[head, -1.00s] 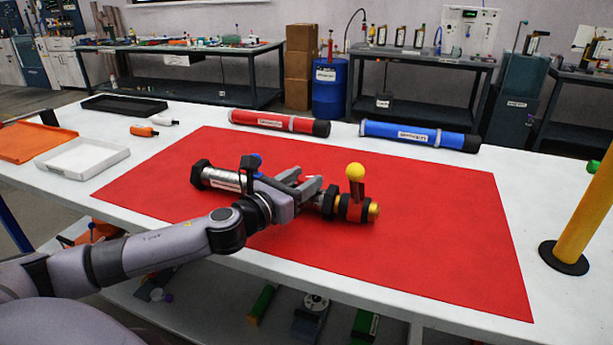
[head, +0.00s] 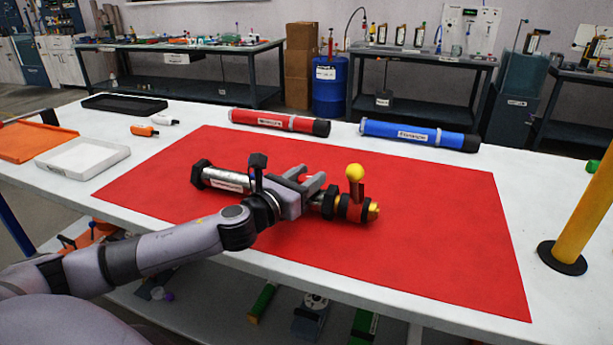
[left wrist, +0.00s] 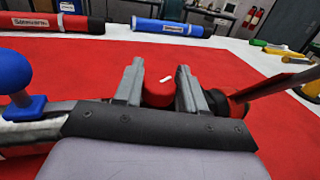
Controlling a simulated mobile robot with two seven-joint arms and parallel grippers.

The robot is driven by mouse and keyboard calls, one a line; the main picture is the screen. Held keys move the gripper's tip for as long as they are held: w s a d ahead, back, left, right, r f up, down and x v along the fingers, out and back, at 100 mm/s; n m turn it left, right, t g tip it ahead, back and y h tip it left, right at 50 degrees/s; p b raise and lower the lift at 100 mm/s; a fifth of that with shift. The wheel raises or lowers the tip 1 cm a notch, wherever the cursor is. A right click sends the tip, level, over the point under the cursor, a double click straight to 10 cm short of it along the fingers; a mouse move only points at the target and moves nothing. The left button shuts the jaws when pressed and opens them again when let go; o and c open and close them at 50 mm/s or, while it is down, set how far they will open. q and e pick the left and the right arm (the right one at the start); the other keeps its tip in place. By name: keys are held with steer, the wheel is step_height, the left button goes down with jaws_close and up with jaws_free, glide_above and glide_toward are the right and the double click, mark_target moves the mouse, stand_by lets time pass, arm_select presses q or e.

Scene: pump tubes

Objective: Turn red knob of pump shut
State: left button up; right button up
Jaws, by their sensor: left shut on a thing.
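The pump (head: 226,179) lies on the red mat, a silver tube with a black end cap at left. Its right end has a red and yellow valve (head: 356,209) with an upright lever topped by a yellow ball (head: 355,172). My left gripper (head: 312,181) is over the pump's middle. In the left wrist view its two grey fingers (left wrist: 159,90) close around the red knob (left wrist: 159,93), which bears a white mark. In the head view the fingers mostly hide this knob. A blue knob (left wrist: 13,72) stands on the pump at left. My right gripper is not in view.
The red mat (head: 440,250) has free room around the pump. A red tube (head: 270,120) and a blue tube (head: 410,135) lie behind it. A white tray (head: 82,158) and an orange tray (head: 30,143) are at left. A yellow post (head: 585,210) stands at right.

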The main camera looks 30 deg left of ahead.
arm_select(q)
steer(key=n+y+p, duration=0.1)
steer(key=y+p, duration=0.1)
steer(key=shift+r+n+y, duration=0.25)
steer(key=shift+n+y, duration=0.15)
steer(key=shift+n+y+p, duration=0.7)
steer(key=shift+y+p, duration=0.25)
steer(key=shift+y, duration=0.15)
steer(key=n+g+y+p, duration=0.1)
steer(key=n+y, duration=0.1)
steer(key=y, duration=0.1)
steer(key=shift+f+p, duration=0.1)
steer(key=shift+p, duration=0.3)
steer(key=shift+f+n+g+y+p, duration=0.1)
steer(key=shift+n+g+y+p, duration=0.45)
steer(key=shift+n+g+y, duration=0.4)
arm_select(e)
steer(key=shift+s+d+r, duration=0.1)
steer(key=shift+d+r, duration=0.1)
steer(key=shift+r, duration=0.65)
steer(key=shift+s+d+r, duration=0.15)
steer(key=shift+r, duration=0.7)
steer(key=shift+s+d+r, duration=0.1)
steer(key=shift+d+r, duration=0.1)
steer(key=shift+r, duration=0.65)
arm_select(q)
steer(key=shift+y, duration=0.45)
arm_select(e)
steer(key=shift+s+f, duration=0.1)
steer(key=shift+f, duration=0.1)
